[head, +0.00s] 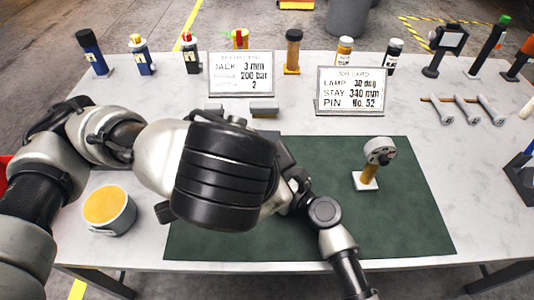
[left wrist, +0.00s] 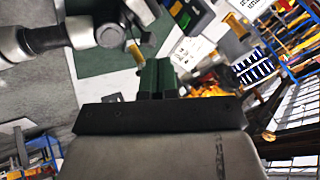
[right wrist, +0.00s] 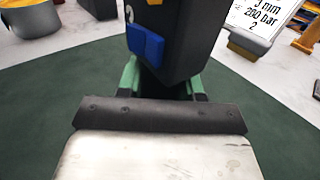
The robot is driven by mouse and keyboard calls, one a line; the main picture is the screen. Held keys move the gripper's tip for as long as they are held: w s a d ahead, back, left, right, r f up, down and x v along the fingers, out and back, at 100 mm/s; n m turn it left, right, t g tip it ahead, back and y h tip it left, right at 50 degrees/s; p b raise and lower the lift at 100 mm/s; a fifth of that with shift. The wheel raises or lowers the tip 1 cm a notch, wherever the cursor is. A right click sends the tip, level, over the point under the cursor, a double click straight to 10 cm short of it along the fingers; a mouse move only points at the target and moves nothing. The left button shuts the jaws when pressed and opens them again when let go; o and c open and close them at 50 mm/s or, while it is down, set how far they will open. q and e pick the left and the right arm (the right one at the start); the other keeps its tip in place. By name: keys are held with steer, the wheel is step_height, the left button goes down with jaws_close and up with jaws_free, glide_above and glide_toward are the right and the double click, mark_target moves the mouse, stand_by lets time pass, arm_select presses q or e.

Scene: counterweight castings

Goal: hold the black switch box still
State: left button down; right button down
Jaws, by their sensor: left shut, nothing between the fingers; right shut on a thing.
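The black switch box (right wrist: 172,35) fills the top middle of the right wrist view, with a blue button on its face. My right gripper (right wrist: 163,82) is shut on its lower part, its green-tipped fingers on either side. The box seems to stand over the green mat (right wrist: 60,120); I cannot tell whether its base touches. In the head view my left arm hides most of the box and the right gripper. My left gripper (left wrist: 157,78) is shut and empty in the left wrist view. A dark box-like thing (left wrist: 190,14) shows beyond its fingertips, apart from them.
A yellow-topped grey tub (head: 108,208) is left of the mat. Two printed cards (head: 241,74) (head: 353,91), bottles and tools line the back. The mat's front right is clear.

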arm_select(q)
steer(key=shift+f, duration=0.15)
steer(key=w+f, duration=0.7)
steer(key=w, duration=0.2)
steer(key=shift+w+d+f, duration=0.2)
steer(key=shift+w+f, duration=0.05)
steer(key=shift+f, duration=0.15)
